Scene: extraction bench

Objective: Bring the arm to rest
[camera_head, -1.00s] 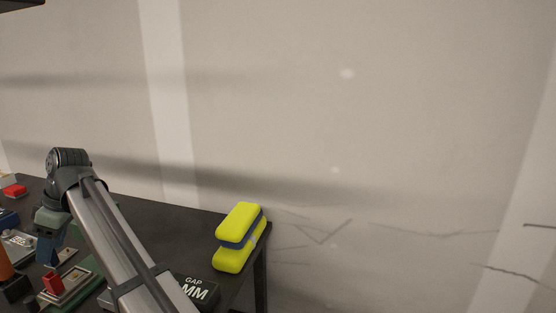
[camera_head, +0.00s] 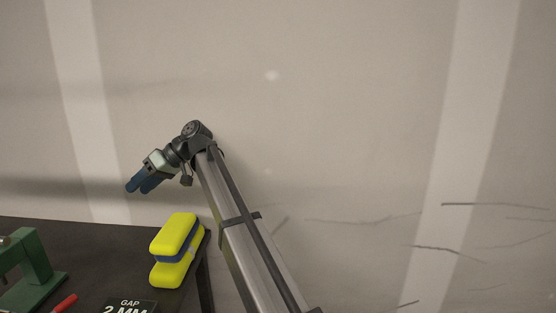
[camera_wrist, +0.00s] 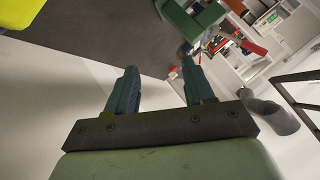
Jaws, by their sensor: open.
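My gripper (camera_head: 139,187) is raised above the dark bench (camera_head: 95,240), left of my wrist, with its blue fingers pointing down and left. In the wrist view its two fingers (camera_wrist: 158,80) stand apart, with nothing between them. The gripper touches nothing. My arm rises from the lower right, just right of the bench's right end.
A yellow and blue block-like object (camera_head: 175,250) stands at the bench's right end. A black sign reading "GAP 2 MM" (camera_head: 130,306), a green stand (camera_head: 32,272) and a red-handled item (camera_head: 64,303) are nearby.

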